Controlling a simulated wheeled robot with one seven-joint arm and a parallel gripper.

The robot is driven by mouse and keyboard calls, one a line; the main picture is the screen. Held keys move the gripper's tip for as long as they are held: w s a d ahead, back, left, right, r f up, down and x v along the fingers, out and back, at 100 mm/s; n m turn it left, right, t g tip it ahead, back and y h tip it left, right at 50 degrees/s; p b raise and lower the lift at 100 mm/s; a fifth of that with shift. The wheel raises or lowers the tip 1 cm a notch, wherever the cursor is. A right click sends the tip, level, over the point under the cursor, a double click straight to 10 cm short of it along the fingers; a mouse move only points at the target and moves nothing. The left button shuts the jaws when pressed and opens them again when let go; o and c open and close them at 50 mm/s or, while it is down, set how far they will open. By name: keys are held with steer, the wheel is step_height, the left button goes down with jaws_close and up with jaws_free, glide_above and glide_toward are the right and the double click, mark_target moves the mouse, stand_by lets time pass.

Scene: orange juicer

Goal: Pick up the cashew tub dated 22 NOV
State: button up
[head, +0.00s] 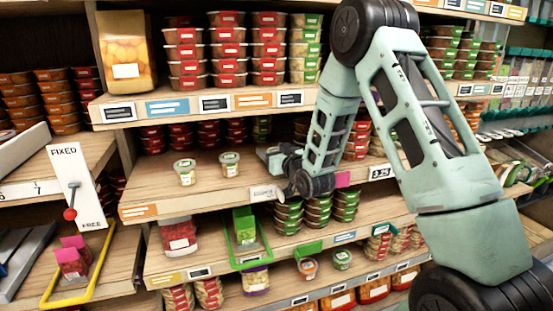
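Two small clear tubs with pale contents and green-and-white lids stand upright on the middle shelf (140,192): a left tub (185,178) and a right tub (230,169). Either could hold cashews, but the labels and dates are too small to read. My gripper (266,154) is at the end of my arm, over the same shelf, just right of the right tub, with a visible gap between them. Its fingers are small and partly hidden by my wrist, so I cannot tell whether they are open. I see nothing held in it.
Stacked red- and green-lidded tubs (268,50) fill the shelf above. Lower shelves hold a green-framed holder (245,257), green-lidded stacks (317,212) and small tubs (342,260). A FIXED/FREE lever panel (88,175) stands left. The shelf around the two tubs is clear.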

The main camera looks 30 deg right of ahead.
steer(key=c, duration=0.6)
steer(key=shift+o, duration=0.2)
steer(key=shift+r, duration=0.15)
